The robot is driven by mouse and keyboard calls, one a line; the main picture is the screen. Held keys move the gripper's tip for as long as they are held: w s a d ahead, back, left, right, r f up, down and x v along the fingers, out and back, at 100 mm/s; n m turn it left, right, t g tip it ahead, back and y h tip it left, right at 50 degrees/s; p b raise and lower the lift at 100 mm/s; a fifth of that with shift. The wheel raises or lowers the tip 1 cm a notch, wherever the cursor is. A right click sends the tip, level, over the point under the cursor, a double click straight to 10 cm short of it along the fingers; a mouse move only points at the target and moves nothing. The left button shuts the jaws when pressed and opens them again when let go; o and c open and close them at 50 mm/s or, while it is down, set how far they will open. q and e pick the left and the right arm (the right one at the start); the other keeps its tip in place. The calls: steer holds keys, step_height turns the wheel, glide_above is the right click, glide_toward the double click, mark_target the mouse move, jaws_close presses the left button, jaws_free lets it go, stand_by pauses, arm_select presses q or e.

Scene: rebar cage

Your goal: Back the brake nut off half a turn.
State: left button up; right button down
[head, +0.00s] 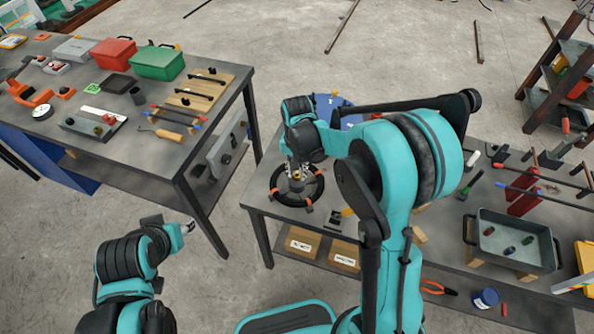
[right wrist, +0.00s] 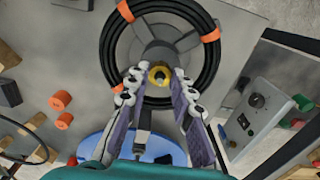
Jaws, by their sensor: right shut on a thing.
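A reel of black cable with orange ties (head: 319,188) lies on the near end of the right-hand workbench. It also shows in the right wrist view (right wrist: 114,50). The yellow brake nut (right wrist: 159,76) sits at the hub of the reel in the right wrist view. My right gripper (head: 296,174) reaches down over the hub from above. Its two fingers (right wrist: 157,80) stand on either side of the nut and are shut on it. In the head view the gripper mostly hides the nut. My left gripper (head: 189,226) is low at the left, away from the reel, its jaws unclear.
The left workbench (head: 208,130) carries a red box (head: 113,53), a green box (head: 156,63) and hand tools. A grey tray (head: 510,250) stands farther right on the reel's bench. Bare floor separates the benches.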

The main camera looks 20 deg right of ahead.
steer(key=n, duration=0.4)
steer(key=shift+n, duration=0.3)
steer(key=n, duration=0.3)
steer(key=shift+n, duration=0.3)
steer(key=n, duration=0.4)
steer(key=shift+n, duration=0.3)
steer(key=n, duration=0.3)
steer(key=shift+n, duration=0.3)
steer(key=n, duration=1.2)
steer(key=shift+n, duration=2.2)
